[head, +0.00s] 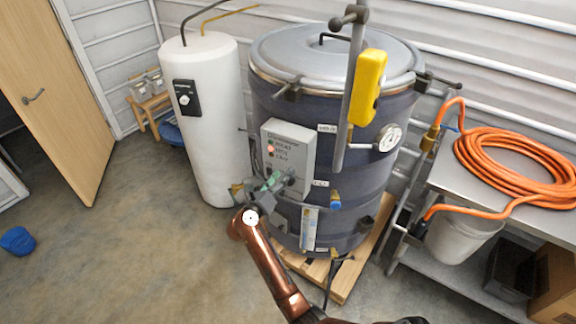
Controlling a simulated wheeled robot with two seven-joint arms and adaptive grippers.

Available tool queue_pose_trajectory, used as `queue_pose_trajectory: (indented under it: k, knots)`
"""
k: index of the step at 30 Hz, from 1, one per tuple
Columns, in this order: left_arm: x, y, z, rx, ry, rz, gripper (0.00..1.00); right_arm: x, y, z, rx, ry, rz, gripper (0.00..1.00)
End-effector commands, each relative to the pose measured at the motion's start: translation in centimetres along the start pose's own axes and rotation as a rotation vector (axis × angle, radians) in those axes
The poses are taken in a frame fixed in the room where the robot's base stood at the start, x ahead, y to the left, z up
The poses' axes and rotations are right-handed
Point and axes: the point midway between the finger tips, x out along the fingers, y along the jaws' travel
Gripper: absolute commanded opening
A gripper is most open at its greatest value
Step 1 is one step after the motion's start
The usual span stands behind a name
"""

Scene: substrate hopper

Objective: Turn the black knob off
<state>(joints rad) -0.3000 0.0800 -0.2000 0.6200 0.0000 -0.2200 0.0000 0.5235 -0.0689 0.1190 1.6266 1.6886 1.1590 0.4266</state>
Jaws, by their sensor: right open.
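A grey control box (289,150) is fixed to the front of the large dark drum (345,205). It carries small lights or buttons and lettering too small to read. A small dark shape (290,180) low on the box looks like the black knob, partly covered by my gripper; its setting cannot be read. My right gripper (272,182), on a copper-coloured arm, is open in front of the lower part of the box, close to the dark shape. I cannot tell whether they touch. My left gripper is not in view.
A yellow handle (368,87) on a grey upright pole and a round gauge (389,138) are at the drum's right. A white tank (208,130) stands at left. An orange hose (515,165) lies on a metal table at right. The floor at left is mostly clear.

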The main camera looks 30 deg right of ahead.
Motion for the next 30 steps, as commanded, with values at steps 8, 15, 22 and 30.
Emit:
queue_pose_trajectory:
  k: [8, 15, 22, 30]
  knots:
    - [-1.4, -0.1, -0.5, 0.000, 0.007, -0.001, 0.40, 1.8, -1.2, 1.3, -0.305, 0.005, 0.006, 0.47]
    - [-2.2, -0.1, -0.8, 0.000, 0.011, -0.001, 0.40, 2.8, -1.7, 1.5, -0.534, 0.004, 0.015, 0.47]
    - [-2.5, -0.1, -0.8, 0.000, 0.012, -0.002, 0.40, 3.2, -1.7, 1.4, -0.634, 0.001, 0.021, 0.47]
    - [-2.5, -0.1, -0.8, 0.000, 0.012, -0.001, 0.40, 3.2, -1.7, 1.4, -0.644, 0.001, 0.021, 0.47]
